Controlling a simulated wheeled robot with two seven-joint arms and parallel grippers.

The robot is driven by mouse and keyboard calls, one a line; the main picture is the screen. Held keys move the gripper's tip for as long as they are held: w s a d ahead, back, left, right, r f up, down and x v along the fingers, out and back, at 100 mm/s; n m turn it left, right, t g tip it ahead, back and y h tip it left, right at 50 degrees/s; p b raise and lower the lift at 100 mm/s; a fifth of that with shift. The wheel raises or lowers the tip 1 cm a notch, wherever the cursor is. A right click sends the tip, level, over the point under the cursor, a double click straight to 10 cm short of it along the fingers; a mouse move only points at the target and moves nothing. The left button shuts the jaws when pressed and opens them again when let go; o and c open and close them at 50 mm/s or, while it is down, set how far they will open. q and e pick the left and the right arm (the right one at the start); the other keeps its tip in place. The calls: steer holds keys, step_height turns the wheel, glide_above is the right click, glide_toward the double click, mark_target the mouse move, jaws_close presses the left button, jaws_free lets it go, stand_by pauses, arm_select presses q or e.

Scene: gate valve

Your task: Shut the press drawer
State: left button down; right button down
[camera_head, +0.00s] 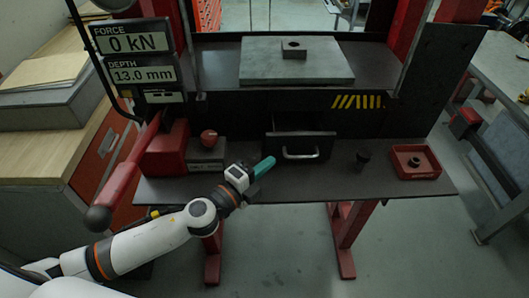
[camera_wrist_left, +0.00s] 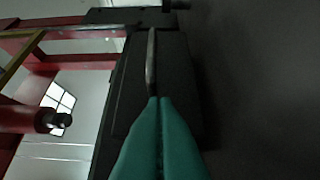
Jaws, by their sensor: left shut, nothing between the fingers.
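The press drawer (camera_head: 284,147) is a dark box under the press bed, pulled part way out, with its dark inside showing behind the front panel. A silver bar handle (camera_head: 300,155) is on its front. My left gripper (camera_head: 268,163) has teal fingers, shut and empty, just left of the handle and close to the drawer front. In the left wrist view the shut fingertips (camera_wrist_left: 158,100) overlap the near end of the handle (camera_wrist_left: 151,62), with the dark drawer front (camera_wrist_left: 178,75) behind. I cannot tell if they touch. My right gripper is not in view.
Left of the drawer are a red pump block (camera_head: 165,155) with a long lever and a grey box with a red knob (camera_head: 208,138). To the right are a small black part (camera_head: 362,160) and a red tray (camera_head: 405,173). The dark shelf (camera_head: 320,187) before the drawer is clear.

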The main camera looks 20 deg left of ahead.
arm_select(q)
steer(key=shift+w+a, duration=0.2)
steer(key=shift+w, duration=0.35)
steer(key=shift+w+a, duration=0.15)
steer(key=shift+w, duration=0.4)
steer(key=w, duration=0.1)
steer(key=w+a, duration=0.1)
steer(key=w, duration=0.2)
steer(key=shift+w+a+f, duration=0.1)
steer(key=shift+w+a, duration=0.15)
steer(key=shift+w, duration=0.15)
steer(key=shift+s, duration=0.1)
